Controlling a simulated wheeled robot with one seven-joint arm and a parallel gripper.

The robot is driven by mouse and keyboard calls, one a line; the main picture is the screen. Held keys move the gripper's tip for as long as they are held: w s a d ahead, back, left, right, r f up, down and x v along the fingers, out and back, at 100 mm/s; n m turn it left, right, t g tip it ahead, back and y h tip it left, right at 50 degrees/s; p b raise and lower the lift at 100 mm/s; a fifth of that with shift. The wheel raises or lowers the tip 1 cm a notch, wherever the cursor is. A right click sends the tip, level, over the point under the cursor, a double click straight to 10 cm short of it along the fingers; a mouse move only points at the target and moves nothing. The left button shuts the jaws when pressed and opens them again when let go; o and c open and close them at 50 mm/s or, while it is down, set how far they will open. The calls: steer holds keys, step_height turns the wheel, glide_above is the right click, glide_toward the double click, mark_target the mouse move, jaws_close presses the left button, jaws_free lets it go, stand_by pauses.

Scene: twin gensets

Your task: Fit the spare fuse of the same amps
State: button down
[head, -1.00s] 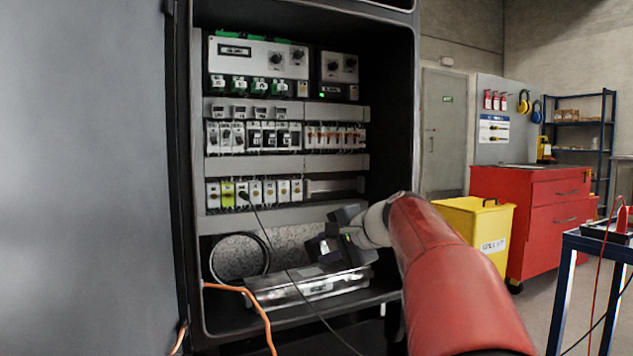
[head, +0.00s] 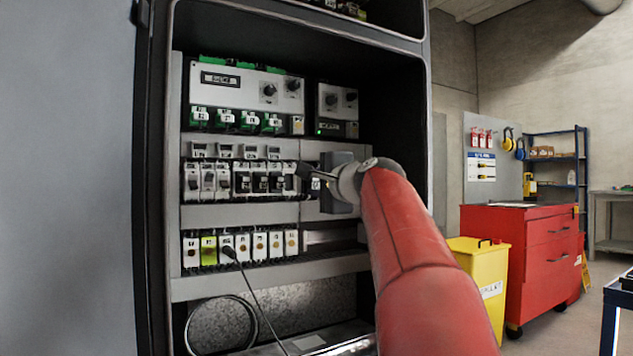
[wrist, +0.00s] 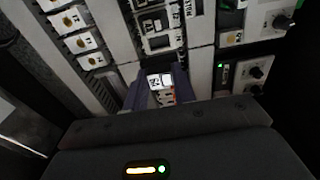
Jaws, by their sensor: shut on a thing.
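My gripper (head: 307,178) is at the right part of the middle row in the open cabinet, with its fingers pointing left. In the wrist view my gripper (wrist: 161,92) has its two dark fingers around a small white labelled piece (wrist: 160,80), and is shut on it. I cannot read its amps, and cannot tell whether it is loose or seated in the row. The lower row has several white fuse holders (head: 259,245) with round windows. One holder (head: 208,250) at the left is yellow-green. My gripper and wrist hide the right end of the middle row.
A black lead (head: 242,275) hangs from the lower row. A metal tray (head: 342,338) lies at the cabinet floor beside a coiled cable (head: 221,325). Breakers (head: 259,178) stand left of my gripper. A yellow bin (head: 478,278) and red cabinet (head: 520,260) stand to the right.

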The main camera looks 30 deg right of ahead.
steer(key=w+p, duration=0.3)
steer(key=w, duration=0.4)
steer(key=shift+w+a+p, duration=0.15)
steer(key=shift+p, duration=0.25)
steer(key=shift+w+a+p, duration=0.1)
steer(key=shift+w+p, duration=0.3)
steer(key=shift+w, duration=0.2)
stand_by(2.6)
steer(key=c, duration=1.1)
jaws_free()
steer(key=shift+o, duration=0.2)
